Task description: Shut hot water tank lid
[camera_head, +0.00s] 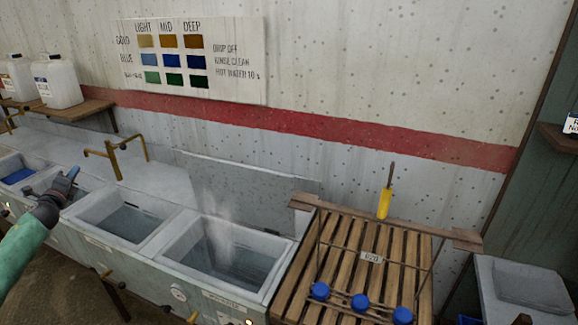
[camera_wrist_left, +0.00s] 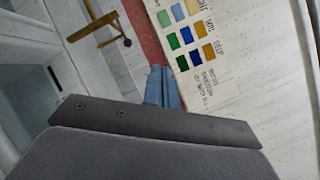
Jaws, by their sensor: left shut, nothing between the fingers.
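The hot water tank (camera_head: 172,258) is the rightmost basin of the grey sink row, with water inside and pale steam rising from it. Its grey lid (camera_head: 255,182) stands raised behind the basin, close to the wall. My left gripper (camera_head: 70,177) is at the left, over the sink row and well away from the lid. Its blue fingers are together and empty; they also show in the left wrist view (camera_wrist_left: 163,88), pointing toward the wall. My right gripper is not in view.
A brass tap (camera_head: 115,155) stands behind the middle basin (camera_head: 92,218). A slatted wooden rack (camera_head: 345,255) with blue knobs and a yellow-handled tool (camera_head: 385,202) adjoins the tank on the right. White jugs (camera_head: 57,82) sit on a shelf at the left. A colour chart (camera_head: 190,60) hangs above.

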